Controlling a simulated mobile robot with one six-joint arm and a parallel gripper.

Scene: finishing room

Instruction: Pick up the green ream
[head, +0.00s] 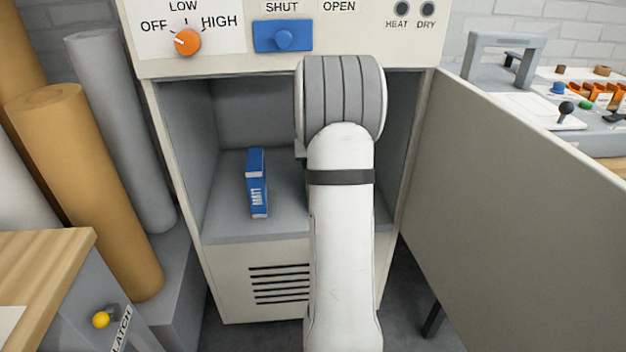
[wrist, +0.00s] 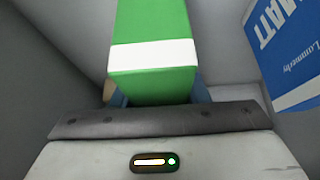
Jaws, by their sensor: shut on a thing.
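The green ream (wrist: 152,75) with a white band shows large in the wrist view, right in front of my gripper (wrist: 157,96). My gripper is shut on it, with the jaws at its two sides and mostly hidden. In the head view my arm reaches into the open cabinet and hides both my gripper and the green ream. I cannot tell whether the ream touches the shelf.
A blue ream (head: 257,184) marked MATT stands upright on the cabinet shelf (head: 225,220), left of my arm; it also shows in the wrist view (wrist: 290,50). The cabinet door (head: 510,190) stands open at the right. Paper rolls (head: 85,190) stand at the left.

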